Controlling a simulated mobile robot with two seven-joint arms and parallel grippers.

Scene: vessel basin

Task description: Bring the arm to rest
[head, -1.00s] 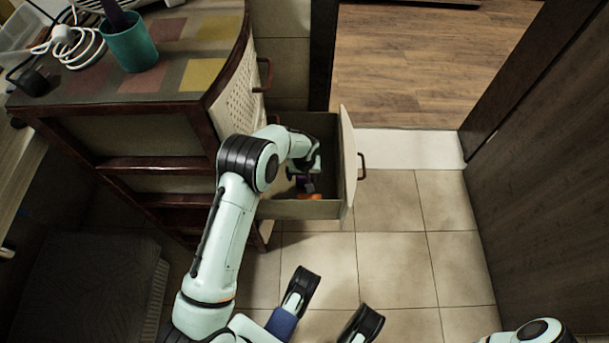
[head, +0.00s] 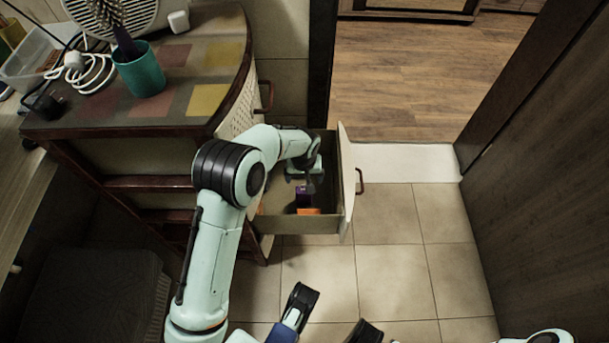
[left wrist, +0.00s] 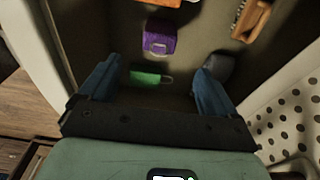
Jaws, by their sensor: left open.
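My left arm reaches from the bottom of the head view to the open drawer (head: 300,222). My left gripper (head: 305,178) is over the drawer's inside, fingers pointing down. In the left wrist view the gripper (left wrist: 157,68) has its two blue fingers wide apart, with nothing held between them. A purple item (left wrist: 160,38) and a green item (left wrist: 147,78) lie in the drawer below it.
The drawer front (head: 347,185) stands out from the cabinet. On the cabinet top (head: 130,115) are a teal cup (head: 140,70) and a white cable (head: 90,72). A dark wall (head: 535,180) stands at right. The tiled floor (head: 390,240) between is clear.

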